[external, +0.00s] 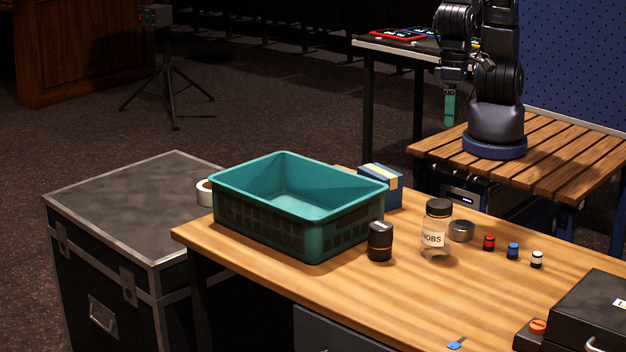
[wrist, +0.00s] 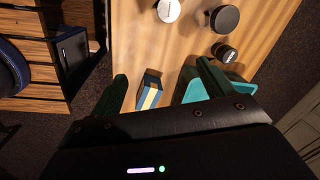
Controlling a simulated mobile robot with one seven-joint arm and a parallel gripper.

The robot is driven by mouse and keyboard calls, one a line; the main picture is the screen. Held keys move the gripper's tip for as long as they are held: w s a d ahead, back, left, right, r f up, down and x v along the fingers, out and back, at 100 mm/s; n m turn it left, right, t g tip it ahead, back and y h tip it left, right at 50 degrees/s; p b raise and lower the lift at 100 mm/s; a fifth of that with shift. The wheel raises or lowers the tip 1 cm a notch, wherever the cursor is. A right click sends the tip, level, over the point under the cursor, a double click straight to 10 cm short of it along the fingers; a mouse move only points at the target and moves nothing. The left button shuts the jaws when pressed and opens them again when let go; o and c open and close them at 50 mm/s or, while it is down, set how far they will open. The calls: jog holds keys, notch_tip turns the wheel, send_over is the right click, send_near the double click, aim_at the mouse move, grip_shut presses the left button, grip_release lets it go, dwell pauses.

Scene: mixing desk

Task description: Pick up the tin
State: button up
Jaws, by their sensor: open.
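The tin (external: 461,231) is a small, low, round silver-grey tin on the wooden desk, just right of the jar. In the wrist view the tin (wrist: 168,10) shows at the top edge, partly cut off. My gripper (external: 450,122) hangs pointing down beyond the desk's far side, well away from the tin. In the wrist view my gripper (wrist: 163,80) has its two green fingers spread wide, with nothing held between them. The blue box seen between them lies on the desk below.
A clear jar with a black lid (external: 437,228) stands close left of the tin. Red, blue and white small knobs (external: 512,251) stand to its right. A black canister (external: 380,241), a teal crate (external: 293,231) and a blue box (external: 389,184) are further left. The front middle desk is mostly clear.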

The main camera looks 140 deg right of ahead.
jog(key=w+a+f+m+g, duration=0.1)
jog(key=w+a+f+m, duration=0.2)
jog(key=f, duration=0.4)
jog(key=w+a+f+m, duration=0.1)
jog(key=a+f+m, duration=0.25)
jog(key=f, duration=0.25)
send_over(461, 225)
jog(key=shift+n+h, duration=0.25)
jog(key=shift+h, duration=0.05)
jog(key=f, duration=0.5)
jog(key=shift+s+a+f, duration=0.1)
jog(key=shift+a+f, duration=0.1)
jog(key=shift+f, duration=0.2)
jog(key=shift+d+f, duration=0.15)
jog(key=shift+f, duration=1.15)
jog(key=shift+d+f, duration=0.1)
jog(key=shift+f, duration=1.2)
jog(key=shift+c, duration=0.4)
jog(key=c, duration=1)
